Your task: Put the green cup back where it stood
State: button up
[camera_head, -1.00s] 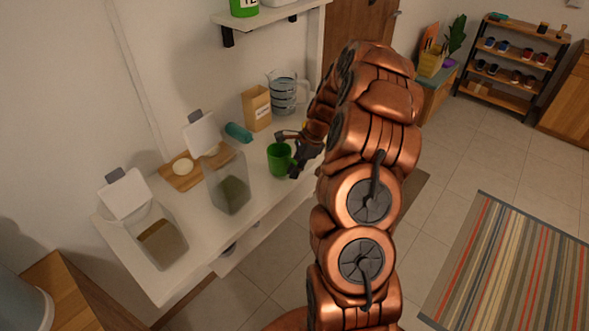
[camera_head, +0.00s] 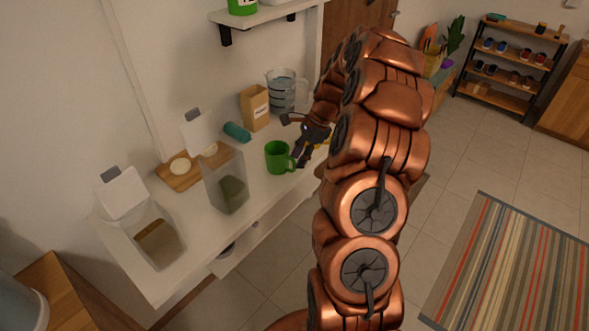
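The green cup (camera_head: 277,158) stands upright on the white counter (camera_head: 262,203), to the right of the dispenser with green contents. Its handle faces right, toward my gripper. My gripper (camera_head: 296,142) is just right of the cup, with its dark fingers spread apart and a gap showing between the fingers and the cup body. One finger reaches out above and the other hangs lower by the handle. I see nothing held in it. My copper arm fills the middle of the view and hides part of the counter's right end.
Two clear dispensers with raised lids, one with green contents (camera_head: 230,190) and one with brown (camera_head: 157,242), stand left of the cup. Behind are a wooden board (camera_head: 180,181), a teal object (camera_head: 237,132), a paper bag (camera_head: 255,108) and a glass jug (camera_head: 282,90). A shelf (camera_head: 262,18) overhangs the counter.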

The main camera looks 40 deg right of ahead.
jog(key=b+v, duration=0.1)
jog(key=v, duration=0.6)
jog(key=s+a+r+n+g, duration=0.1)
jog(key=s+a+r+n, duration=0.2)
jog(key=a, duration=0.4)
jog(key=s+a+r+n+g+h, duration=0.1)
jog(key=s+a+n, duration=0.25)
jog(key=a, duration=0.35)
jog(key=s+a+r+n, duration=0.1)
jog(key=s+a+n, duration=0.25)
jog(key=a, duration=0.35)
jog(key=s+a+f+n+h, duration=0.1)
jog(key=s+a+n, duration=0.1)
jog(key=s+n, duration=0.2)
jog(key=s+a+n+g+h, duration=0.1)
jog(key=s+a+n, duration=0.2)
jog(key=s, duration=0.6)
jog(key=s+a+f+n+h, duration=0.1)
jog(key=s+a+n, duration=0.1)
jog(key=s+n, duration=0.3)
jog(key=s, duration=0.2)
jog(key=shift+s+a+f+g, duration=0.25)
jog(key=shift+a+f+g, duration=0.05)
jog(key=shift+f, duration=0.05)
jog(key=shift+c, duration=0.4)
